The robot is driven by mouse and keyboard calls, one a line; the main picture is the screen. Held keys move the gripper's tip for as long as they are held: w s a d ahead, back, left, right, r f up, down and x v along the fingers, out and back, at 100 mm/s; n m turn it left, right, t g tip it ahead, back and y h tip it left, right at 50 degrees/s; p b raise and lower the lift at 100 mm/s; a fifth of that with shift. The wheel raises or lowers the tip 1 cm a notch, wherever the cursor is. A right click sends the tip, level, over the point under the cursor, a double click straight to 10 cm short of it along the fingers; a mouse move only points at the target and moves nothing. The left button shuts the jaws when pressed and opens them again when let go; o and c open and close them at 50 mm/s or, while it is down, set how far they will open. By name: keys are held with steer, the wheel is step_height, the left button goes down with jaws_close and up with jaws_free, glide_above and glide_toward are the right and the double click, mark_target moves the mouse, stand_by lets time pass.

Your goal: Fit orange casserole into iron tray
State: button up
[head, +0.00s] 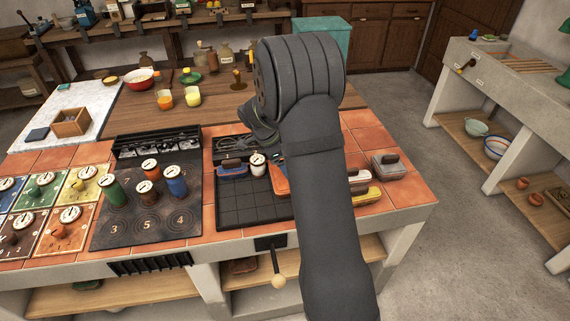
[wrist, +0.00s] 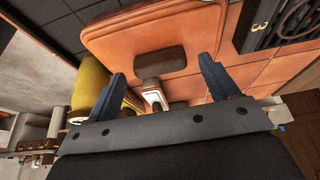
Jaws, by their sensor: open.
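The orange casserole (head: 280,177) shows only in part in the head view, at the right side of the black gridded iron tray (head: 237,212); my arm hides the rest. I cannot tell whether it touches the tray. In the wrist view the casserole (wrist: 110,33) fills the upper middle, with a dark brown handle on its lid. My gripper (wrist: 161,66) is open. Its two blue-grey fingers stand apart, with the handle showing between their tips. I see no contact. A blue casserole (head: 232,170) and a white lidded pot (head: 258,163) stand at the tray's back part.
A yellow casserole (head: 367,195), a white one (head: 360,176) and a grey one (head: 385,165) stand right of my arm. Left of the tray is a dark stove plate (head: 130,225) with several coloured canisters. Bare orange tiles (head: 405,190) lie at the right end.

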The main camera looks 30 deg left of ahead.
steer(key=v, duration=1.1)
steer(key=shift+f, duration=0.1)
steer(key=x, duration=1.2)
steer(key=shift+f, duration=0.1)
step_height(320, 180, up, 2)
steer(key=shift+r, duration=0.95)
